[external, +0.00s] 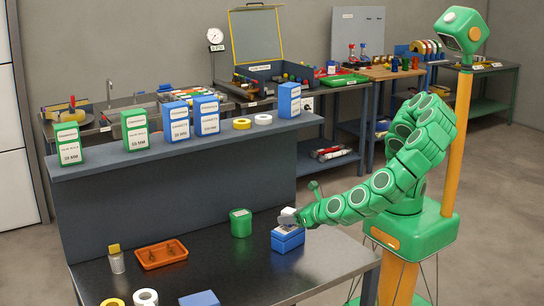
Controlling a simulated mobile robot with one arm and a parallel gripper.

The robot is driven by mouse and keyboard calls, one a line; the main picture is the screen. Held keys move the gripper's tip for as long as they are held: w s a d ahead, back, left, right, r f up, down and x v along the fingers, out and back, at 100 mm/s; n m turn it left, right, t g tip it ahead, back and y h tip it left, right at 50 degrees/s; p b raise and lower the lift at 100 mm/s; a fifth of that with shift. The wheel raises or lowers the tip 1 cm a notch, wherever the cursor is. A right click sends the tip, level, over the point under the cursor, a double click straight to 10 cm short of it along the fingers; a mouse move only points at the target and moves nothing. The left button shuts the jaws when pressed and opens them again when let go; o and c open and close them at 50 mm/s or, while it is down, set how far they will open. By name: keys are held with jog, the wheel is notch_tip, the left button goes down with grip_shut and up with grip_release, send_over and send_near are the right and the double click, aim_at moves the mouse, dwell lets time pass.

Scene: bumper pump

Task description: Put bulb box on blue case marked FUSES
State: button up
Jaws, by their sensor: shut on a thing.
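A blue case (288,239) with a pale label sits on the dark worktop; its lettering is too small to read. A small white and grey box (288,215), which looks like the bulb box, is at the end of my green arm, just over the case's top. My gripper (296,216) is shut on this box. The fingers are small and partly hidden, and I cannot tell whether the box touches the case.
A green canister (240,222) stands just left of the blue case. An orange tray (162,254), a capped bottle (116,260), tape rolls (145,298) and a flat blue item (199,299) lie further left. A raised shelf (190,142) with several boxes runs behind.

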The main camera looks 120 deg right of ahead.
jog(key=shift+f, duration=0.55)
jog(key=shift+f, duration=0.15)
jog(key=o, duration=1)
jog(key=shift+o, duration=0.2)
jog(key=v, duration=1.2)
